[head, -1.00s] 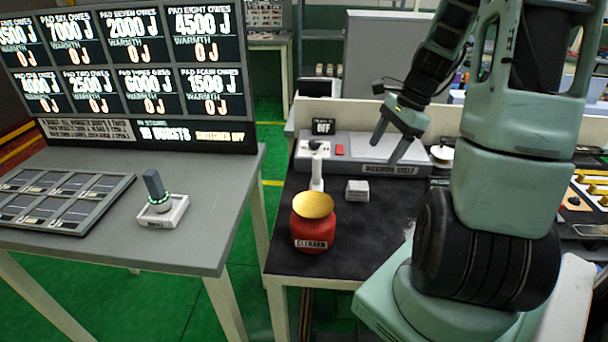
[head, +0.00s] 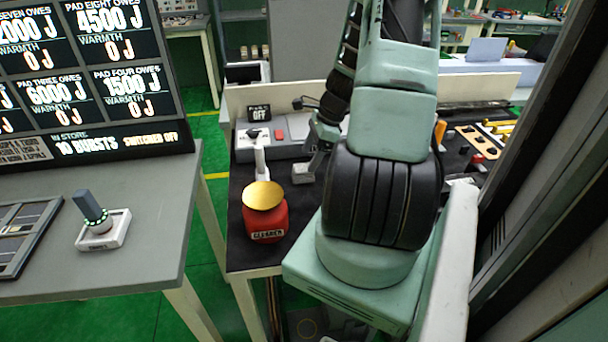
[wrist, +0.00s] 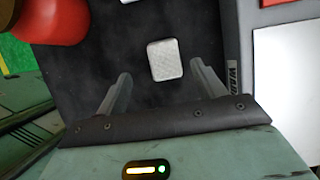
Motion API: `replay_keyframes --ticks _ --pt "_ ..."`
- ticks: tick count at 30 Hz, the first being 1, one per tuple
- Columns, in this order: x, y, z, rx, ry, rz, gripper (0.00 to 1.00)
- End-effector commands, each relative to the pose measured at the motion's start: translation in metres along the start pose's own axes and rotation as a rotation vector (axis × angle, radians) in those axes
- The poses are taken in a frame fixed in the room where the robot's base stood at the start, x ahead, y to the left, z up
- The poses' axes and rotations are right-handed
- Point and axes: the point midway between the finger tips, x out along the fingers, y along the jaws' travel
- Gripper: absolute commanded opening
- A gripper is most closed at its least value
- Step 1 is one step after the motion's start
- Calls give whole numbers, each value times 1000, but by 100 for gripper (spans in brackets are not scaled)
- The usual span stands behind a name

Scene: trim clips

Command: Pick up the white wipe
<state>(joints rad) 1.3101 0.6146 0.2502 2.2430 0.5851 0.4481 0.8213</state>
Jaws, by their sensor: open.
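The white wipe (wrist: 165,60) is a small, pale, textured block lying on the dark table top. In the wrist view it sits just beyond and between the two open fingers of my gripper (wrist: 162,88), apart from both. In the head view the wipe (head: 302,173) shows beside the foot of my arm, close under my gripper (head: 318,160), which my arm partly hides. My gripper holds nothing.
A red cleaner bottle (head: 266,221) with a gold top stands left of the wipe. A grey warming shelf (head: 288,146) with a red button lies behind it. A grey table (head: 150,245) with a joystick (head: 97,218) stands at left.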

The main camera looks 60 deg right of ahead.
Motion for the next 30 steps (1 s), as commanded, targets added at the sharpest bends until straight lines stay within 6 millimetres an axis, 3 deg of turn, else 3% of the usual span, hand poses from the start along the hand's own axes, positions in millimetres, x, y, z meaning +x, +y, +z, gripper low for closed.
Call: replay_keyframes --ticks 7,18,27,30 --pt "14 2 0 1 -1 2 69" --pt "56 7 -2 0 0 1 69" --pt "60 7 -2 -1 1 -1 69" --pt "60 7 -2 -1 1 -1 44"
